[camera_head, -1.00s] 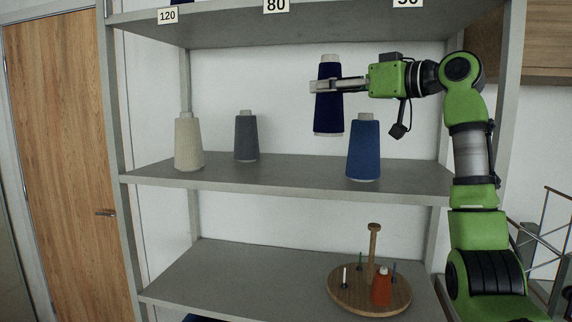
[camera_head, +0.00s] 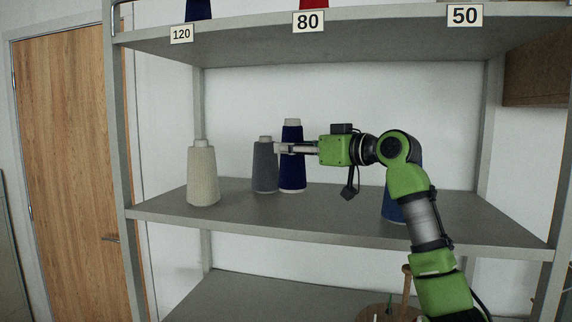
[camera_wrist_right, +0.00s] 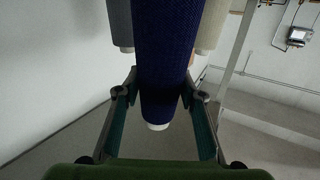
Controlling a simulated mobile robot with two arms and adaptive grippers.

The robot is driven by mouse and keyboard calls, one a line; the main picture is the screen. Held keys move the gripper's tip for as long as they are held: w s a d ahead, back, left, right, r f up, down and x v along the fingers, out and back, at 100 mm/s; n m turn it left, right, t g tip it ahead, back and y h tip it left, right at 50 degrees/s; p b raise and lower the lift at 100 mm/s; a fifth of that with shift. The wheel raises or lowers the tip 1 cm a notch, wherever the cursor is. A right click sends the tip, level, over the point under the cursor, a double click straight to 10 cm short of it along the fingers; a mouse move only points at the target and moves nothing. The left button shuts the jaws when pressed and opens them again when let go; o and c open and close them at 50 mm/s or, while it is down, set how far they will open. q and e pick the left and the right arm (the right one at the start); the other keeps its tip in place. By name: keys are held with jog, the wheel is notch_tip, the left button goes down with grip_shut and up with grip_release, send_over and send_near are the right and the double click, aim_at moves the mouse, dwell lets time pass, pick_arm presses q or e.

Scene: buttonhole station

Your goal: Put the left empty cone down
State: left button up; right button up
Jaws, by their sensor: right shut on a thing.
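A navy blue cone (camera_head: 292,172) stands upright in my right gripper (camera_head: 284,148), which is shut on its upper part. Its base is at or just above the middle shelf (camera_head: 300,212); I cannot tell whether it touches. A grey cone (camera_head: 264,168) is close on its left, and a cream cone (camera_head: 203,176) stands further left. In the right wrist view, the navy cone (camera_wrist_right: 165,50) fills the space between the fingers, with its pale tip showing. My left gripper is not in view.
A blue cone (camera_head: 391,209) stands on the middle shelf, partly hidden behind my right arm. The upper shelf (camera_head: 390,40) has labels 120, 80 and 50. A wooden stand (camera_head: 375,312) sits on the lower shelf, mostly cut off.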

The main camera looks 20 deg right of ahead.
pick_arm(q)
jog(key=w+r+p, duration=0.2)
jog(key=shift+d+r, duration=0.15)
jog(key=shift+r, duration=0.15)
pick_arm(e)
jog(key=f, duration=0.1)
jog(key=a+f, duration=0.1)
jog(key=f, duration=0.1)
jog(key=w+f, duration=0.1)
jog(key=f, duration=0.1)
jog(key=shift+a+f, duration=0.15)
jog(key=shift+f, duration=0.05)
jog(key=o, duration=1.1)
jog(key=shift+w+f, duration=0.1)
pick_arm(q)
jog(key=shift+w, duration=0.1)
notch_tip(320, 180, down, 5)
jog(key=b, duration=0.4)
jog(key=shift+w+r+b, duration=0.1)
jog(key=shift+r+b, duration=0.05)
jog(key=shift+b, duration=0.2)
pick_arm(e)
jog(key=v, duration=1.2)
